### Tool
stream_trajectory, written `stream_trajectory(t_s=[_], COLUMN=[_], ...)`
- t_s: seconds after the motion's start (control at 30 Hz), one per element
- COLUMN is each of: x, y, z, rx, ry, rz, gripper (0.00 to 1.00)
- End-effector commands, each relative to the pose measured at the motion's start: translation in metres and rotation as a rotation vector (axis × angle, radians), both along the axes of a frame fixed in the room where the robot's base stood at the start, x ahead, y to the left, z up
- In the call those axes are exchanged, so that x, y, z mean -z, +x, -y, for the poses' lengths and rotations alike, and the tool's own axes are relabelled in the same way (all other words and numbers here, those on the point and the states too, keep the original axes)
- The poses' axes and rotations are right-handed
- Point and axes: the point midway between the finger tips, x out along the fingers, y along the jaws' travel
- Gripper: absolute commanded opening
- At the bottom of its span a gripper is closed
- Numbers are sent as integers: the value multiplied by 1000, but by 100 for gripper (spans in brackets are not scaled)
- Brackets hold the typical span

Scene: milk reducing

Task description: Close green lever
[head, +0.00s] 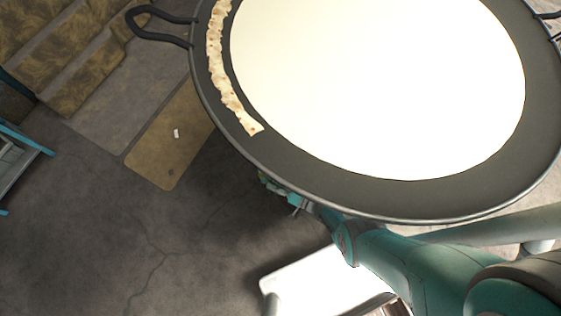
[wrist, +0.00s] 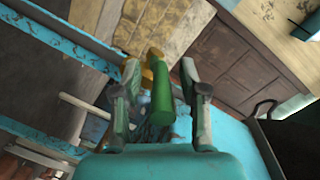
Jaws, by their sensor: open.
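The green lever (wrist: 162,95) shows in the wrist view as a long green handle. My gripper (wrist: 160,72) is open, with one finger on each side of the green lever. I cannot tell whether either finger touches it. A yellow-orange lever (wrist: 153,58) stands just behind and left of the green one, close to the left finger. In the head view, my arm reaches under the pan's edge and the levers are hidden.
A wide dark pan (head: 375,205) of white milk (head: 380,80) covers much of the head view above my arm. A pale crusty strip (head: 222,75) lies along its left rim. A turquoise frame bar (wrist: 62,42) crosses the left of the wrist view. Floor at left (head: 90,230) is clear.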

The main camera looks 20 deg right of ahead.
Motion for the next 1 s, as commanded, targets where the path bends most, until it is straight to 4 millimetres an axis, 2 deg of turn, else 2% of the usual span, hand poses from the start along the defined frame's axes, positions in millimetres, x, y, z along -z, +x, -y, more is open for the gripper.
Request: stream_trajectory(t_s=[0.27, 1.0], x=[-1, -10], y=[-4, -66], z=[4, 53], rx=[0, 5], ry=[-1, 0], rz=[2, 0], gripper=[43, 43])
